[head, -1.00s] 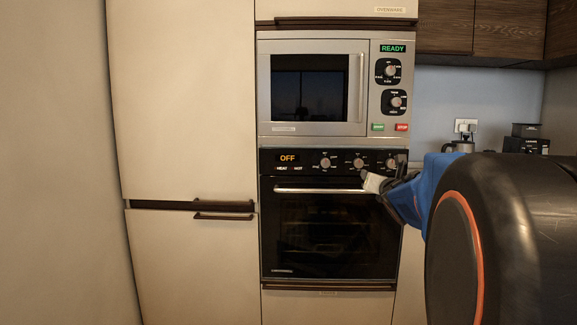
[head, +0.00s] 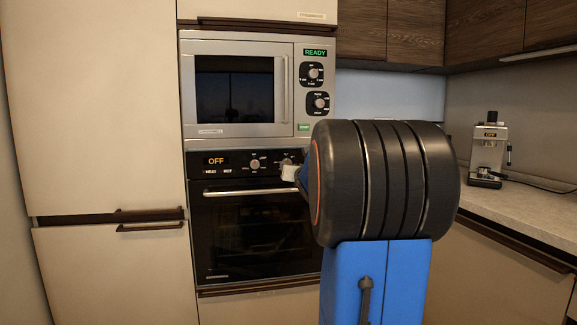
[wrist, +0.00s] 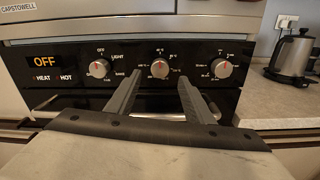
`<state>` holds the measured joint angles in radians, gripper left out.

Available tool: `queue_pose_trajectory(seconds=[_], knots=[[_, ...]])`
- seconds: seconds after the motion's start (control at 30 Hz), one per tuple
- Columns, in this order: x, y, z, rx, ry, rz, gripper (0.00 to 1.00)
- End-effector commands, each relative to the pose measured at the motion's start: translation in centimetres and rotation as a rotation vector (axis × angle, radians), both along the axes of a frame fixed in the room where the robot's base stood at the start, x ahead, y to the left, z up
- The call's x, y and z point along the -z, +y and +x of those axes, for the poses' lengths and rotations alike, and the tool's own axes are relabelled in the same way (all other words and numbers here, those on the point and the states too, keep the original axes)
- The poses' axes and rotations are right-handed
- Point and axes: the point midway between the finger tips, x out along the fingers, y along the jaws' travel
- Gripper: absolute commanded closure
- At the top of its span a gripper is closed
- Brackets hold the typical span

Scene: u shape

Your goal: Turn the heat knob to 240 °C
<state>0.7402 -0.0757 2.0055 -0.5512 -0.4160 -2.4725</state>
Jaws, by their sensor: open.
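The oven's black control panel carries three round silver knobs. The middle knob (wrist: 160,68) has small degree markings around it and looks like the heat knob; its exact setting is too small to read. It also shows in the head view (head: 287,162), partly behind my gripper. My gripper (wrist: 157,90) is open and empty, its two fingers pointing at the panel, one on each side below the middle knob in the picture. They appear apart from it. In the head view my gripper (head: 290,173) is just in front of the panel. The oven display (wrist: 44,61) reads OFF.
The left knob (wrist: 99,68) and right knob (wrist: 222,68) flank the middle one. The oven door handle (head: 245,191) runs below the panel. A microwave (head: 240,88) is above. A kettle (wrist: 293,60) and coffee machine (head: 489,150) stand on the right counter.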

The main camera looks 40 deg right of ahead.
Motion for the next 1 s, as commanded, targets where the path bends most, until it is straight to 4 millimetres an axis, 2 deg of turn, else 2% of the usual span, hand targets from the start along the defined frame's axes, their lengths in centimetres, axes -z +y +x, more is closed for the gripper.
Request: queue_pose_trajectory(seconds=[0.2,0.4,0.6,0.87,1.0], knots=[[0.1,-1.8,3.0,0.0,0.001,0.0,0.52],[0.1,-2.8,4.9,0.0,0.002,0.001,0.52],[0.1,-3.3,5.6,0.0,0.001,0.0,0.52],[0.0,-3.3,5.6,0.001,0.001,0.001,0.52],[0.0,-3.3,5.6,0.001,0.001,0.001,0.86]])
